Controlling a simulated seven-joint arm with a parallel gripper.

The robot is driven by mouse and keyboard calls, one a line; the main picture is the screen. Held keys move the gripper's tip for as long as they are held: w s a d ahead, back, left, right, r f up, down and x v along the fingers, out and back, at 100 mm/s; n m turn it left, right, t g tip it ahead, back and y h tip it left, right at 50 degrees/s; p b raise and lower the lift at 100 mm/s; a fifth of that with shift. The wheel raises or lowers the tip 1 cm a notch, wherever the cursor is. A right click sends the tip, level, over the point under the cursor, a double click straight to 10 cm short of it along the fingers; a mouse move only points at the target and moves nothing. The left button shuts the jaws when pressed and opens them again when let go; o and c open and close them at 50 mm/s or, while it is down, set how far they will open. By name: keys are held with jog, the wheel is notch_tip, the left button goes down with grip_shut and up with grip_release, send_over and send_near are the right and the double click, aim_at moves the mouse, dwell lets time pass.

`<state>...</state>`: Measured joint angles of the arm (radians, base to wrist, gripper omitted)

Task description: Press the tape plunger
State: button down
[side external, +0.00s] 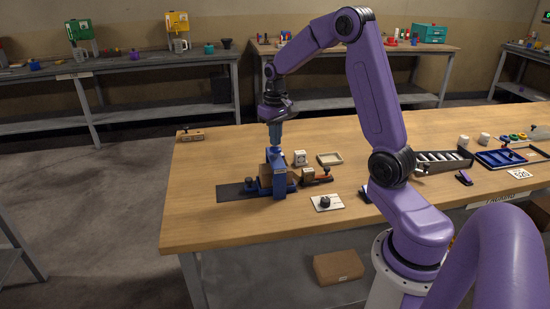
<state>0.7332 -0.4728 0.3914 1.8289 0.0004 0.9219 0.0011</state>
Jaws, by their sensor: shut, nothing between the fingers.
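A blue device (279,184), which looks like the tape unit, stands on a dark mat (232,193) near the left front of the wooden table. A brown box (263,170) sits against its left side. I cannot make out the plunger as a separate part. My gripper (275,147) points straight down over the top of the device. Its blue-grey fingers are shut with nothing between them. The fingertips are close to the device's top, but I cannot tell whether they touch it.
A white block (300,158) and a shallow tray (330,158) stand behind the device. A white plate with a black knob (327,202) is in front. The table's left end is mostly clear.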

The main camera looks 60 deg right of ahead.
jog(key=shift+r, duration=2.95)
jog(key=s+a+n, duration=0.4)
jog(key=s+a, duration=0.1)
jog(key=a, duration=0.5)
jog(key=s+a+n, duration=0.3)
jog(key=s+a, duration=0.2)
jog(key=a, duration=0.4)
jog(key=s+a+f+n, duration=0.1)
jog(key=s+n, duration=0.3)
jog(key=s, duration=0.5)
jog(key=s+a+f+n, duration=0.1)
jog(key=s+a+n, duration=0.2)
jog(key=s, duration=0.7)
jog(key=shift+a+f+n, duration=0.35)
jog(key=shift+f+n, duration=0.05)
jog(key=shift+n, duration=0.4)
